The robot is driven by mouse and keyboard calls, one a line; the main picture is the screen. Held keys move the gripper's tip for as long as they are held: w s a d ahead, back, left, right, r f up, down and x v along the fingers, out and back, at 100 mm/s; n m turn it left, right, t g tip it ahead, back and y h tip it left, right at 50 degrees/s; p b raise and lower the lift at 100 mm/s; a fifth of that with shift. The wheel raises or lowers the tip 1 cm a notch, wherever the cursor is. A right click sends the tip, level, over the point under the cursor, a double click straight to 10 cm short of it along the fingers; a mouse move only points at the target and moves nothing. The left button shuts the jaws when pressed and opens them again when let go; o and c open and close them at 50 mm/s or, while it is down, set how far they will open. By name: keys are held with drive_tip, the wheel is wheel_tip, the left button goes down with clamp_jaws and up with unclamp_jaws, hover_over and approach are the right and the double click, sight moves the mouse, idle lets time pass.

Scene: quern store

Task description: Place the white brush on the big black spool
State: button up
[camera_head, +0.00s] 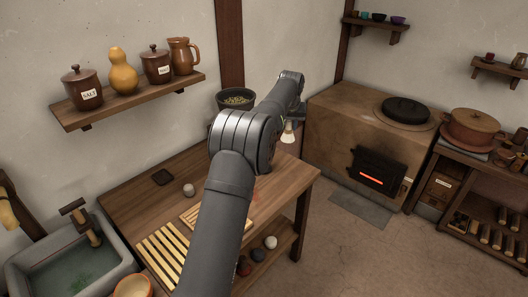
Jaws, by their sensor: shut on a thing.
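My gripper (291,118) is at the end of my arm, out past the table's far right corner and in front of the stove's left side. It is shut on the white brush (288,133), whose pale flared end hangs down below it. The fingers are small and partly hidden by my arm. I cannot make out the big black spool for certain; my arm covers part of the table.
The stove (335,120) glows at right.

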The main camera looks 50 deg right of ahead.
drive_tip(key=shift+w+a+f, duration=0.1)
drive_tip(key=shift+w+f, duration=2.6)
drive_tip(key=shift+w, duration=0.25)
drive_tip(key=shift+w+a+f, duration=0.1)
drive_tip(key=shift+w+f, duration=2.6)
drive_tip(key=shift+w, duration=0.25)
drive_tip(key=shift+f, duration=0.15)
drive_tip(key=o, duration=1)
drive_tip(key=shift+c, duration=0.2)
drive_tip(key=v, duration=1.2)
